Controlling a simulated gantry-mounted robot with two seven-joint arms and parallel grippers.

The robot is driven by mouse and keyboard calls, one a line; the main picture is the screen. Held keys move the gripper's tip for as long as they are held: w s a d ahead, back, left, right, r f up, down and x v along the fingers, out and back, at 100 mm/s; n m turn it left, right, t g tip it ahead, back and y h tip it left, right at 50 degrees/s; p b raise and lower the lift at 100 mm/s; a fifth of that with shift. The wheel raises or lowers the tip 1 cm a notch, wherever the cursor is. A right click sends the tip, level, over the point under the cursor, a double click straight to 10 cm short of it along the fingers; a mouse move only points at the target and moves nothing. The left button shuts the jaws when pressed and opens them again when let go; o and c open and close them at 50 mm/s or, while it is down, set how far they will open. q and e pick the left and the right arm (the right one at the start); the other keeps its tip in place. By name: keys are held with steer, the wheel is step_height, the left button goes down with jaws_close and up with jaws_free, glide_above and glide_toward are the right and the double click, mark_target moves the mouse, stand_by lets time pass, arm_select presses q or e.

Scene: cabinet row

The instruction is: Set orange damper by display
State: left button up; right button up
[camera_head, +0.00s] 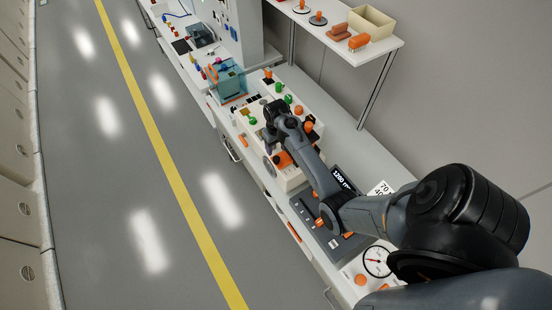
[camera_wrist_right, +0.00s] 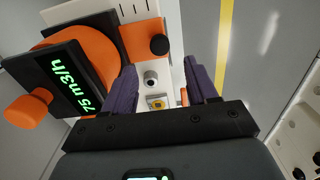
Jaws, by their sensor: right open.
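In the right wrist view, an orange damper (camera_wrist_right: 137,40) with a black ball knob (camera_wrist_right: 159,45) is on a white unit. A black display (camera_wrist_right: 55,85) beside it reads "75 m3/h" in green and partly covers an orange rounded part. My right gripper (camera_wrist_right: 164,85) is open, its purple fingers apart with nothing held between them. The black knob lies just beyond the fingers; I cannot tell whether they touch the damper. In the head view my right gripper (camera_head: 269,141) is over the white bench unit, with orange parts close by. My left gripper is out of view.
A black panel with a "1200" display (camera_head: 342,179) and a round dial gauge (camera_head: 377,261) are nearer along the bench. Green and orange knobs crowd around the gripper. A shelf (camera_head: 380,48) overhangs the back. The aisle with the yellow line (camera_head: 150,115) is clear.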

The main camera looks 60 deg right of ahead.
mark_target(276, 158)
step_height(276, 158, down, 9)
steer(key=shift+s+f, duration=0.1)
stand_by(0.4)
jaws_close()
